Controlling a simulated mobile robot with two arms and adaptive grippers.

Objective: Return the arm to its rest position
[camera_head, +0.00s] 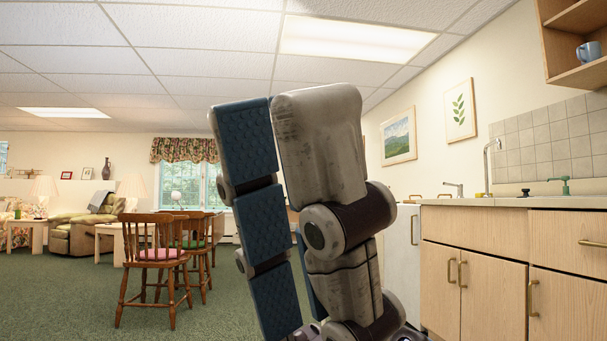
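My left gripper (279,108) fills the middle of the head view, close to the camera, with its fingers pointing up. One finger shows its blue ribbed pads. A nearer grey finger shows its back, and a bit of blue pad shows low between them. The fingers are extended straight, not curled, and I see nothing held between them. The palm and most of the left arm are hidden below the frame. My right gripper is not in view.
On the right are wooden cabinets (487,293) with a sink counter, and an open shelf with a blue mug (588,51). On the left are a wooden chair (152,257), a sofa and lamps. Green carpet (70,300) lies open at the lower left.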

